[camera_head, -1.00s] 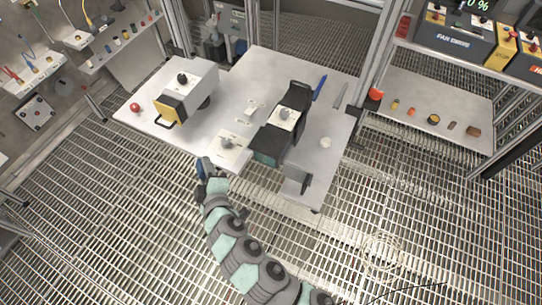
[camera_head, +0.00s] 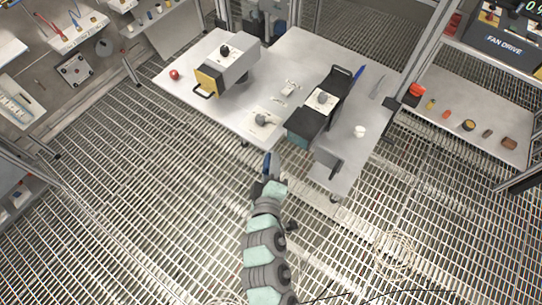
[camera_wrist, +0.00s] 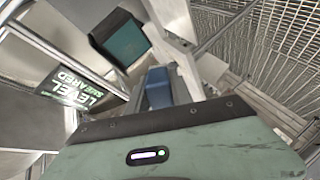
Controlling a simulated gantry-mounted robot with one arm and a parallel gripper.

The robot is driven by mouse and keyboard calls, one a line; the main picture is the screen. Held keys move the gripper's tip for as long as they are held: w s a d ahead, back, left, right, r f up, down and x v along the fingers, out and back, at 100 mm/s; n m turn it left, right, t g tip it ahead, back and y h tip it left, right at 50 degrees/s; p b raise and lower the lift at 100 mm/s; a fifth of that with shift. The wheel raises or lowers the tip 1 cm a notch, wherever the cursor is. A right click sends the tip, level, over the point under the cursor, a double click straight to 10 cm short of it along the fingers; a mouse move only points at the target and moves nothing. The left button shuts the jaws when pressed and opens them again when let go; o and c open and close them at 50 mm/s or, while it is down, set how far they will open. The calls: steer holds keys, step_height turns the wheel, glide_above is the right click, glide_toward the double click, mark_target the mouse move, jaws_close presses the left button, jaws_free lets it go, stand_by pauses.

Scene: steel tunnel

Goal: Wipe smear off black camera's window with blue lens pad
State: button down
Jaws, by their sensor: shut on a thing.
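The black camera (camera_head: 306,120) sits on the metal table's front part, with its teal window (camera_head: 298,141) facing the near edge. In the wrist view the teal window (camera_wrist: 127,42) shows in a dark housing beyond the jaws; I cannot make out a smear on it. My gripper (camera_head: 267,170) is off the table's front edge, left of and nearer than the black camera. It is shut on the blue lens pad (camera_wrist: 158,90), which also shows as a small blue piece in the head view (camera_head: 267,158). The pad is apart from the window.
A yellow-and-grey camera (camera_head: 228,68) and a red ball (camera_head: 174,74) are at the table's left. A dark bracket (camera_head: 327,164) stands right of the window.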

steer(key=shift+w+d+r+p, duration=0.2)
steer(key=shift+w+d+p, duration=0.05)
steer(key=shift+w+p, duration=0.2)
steer(key=shift+w+d+f+p, duration=0.1)
steer(key=shift+w+d+p, duration=0.4)
steer(key=shift+w, duration=0.2)
steer(key=shift+w+d+p, duration=0.35)
steer(key=shift+w+p, duration=0.1)
steer(key=shift+w, duration=0.2)
steer(key=shift+w+d+f+p, duration=0.1)
steer(key=shift+w+d+p, duration=0.4)
steer(key=shift+w, duration=0.2)
steer(key=shift+w+d, duration=0.2)
steer(key=shift+w, duration=0.15)
